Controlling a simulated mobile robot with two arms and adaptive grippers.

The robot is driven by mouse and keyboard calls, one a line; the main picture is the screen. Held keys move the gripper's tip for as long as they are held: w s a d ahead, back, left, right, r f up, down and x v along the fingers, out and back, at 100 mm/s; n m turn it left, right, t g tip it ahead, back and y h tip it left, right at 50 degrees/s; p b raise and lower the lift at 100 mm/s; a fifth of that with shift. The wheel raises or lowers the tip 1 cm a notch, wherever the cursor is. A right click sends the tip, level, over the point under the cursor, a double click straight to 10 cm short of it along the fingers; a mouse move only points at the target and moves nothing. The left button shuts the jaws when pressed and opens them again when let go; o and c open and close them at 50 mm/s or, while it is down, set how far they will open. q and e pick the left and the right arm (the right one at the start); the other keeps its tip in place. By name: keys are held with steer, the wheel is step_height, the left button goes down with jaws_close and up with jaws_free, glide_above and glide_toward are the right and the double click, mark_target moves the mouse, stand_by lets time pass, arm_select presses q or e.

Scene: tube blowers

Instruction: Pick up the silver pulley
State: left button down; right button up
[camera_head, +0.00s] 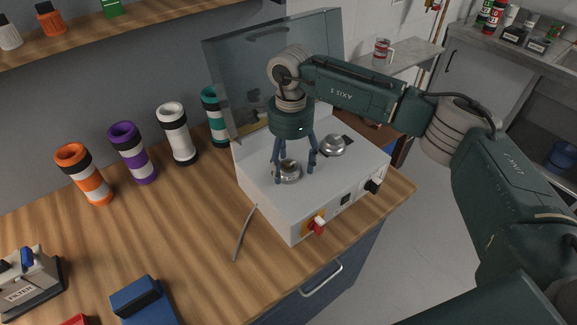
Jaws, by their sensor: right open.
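Two silver round parts sit on top of a white machine (262,197). The nearer silver part (288,173) is right under my right gripper, and the other silver part (333,146) is a little further back to the right. I cannot tell for sure which is the silver pulley. My right gripper (296,170) points straight down with its fingers spread around the nearer part, which is partly hidden behind them. The gripper is open; I cannot tell whether its fingers touch the part. My left gripper is not in view.
A clear raised panel (230,70) stands behind the machine. Orange (82,172), purple (132,152), white (176,133) and teal (214,117) tubes stand along the wall. A grey strip (243,235) and a blue box (143,302) lie in front. The wooden worktop (185,225) is clear between.

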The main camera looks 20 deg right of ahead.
steer(key=shift+a, duration=0.1)
steer(key=c, duration=1.4)
steer(key=shift+r, duration=0.1)
steer(key=shift+c, duration=0.2)
steer(key=shift+w+r, duration=0.1)
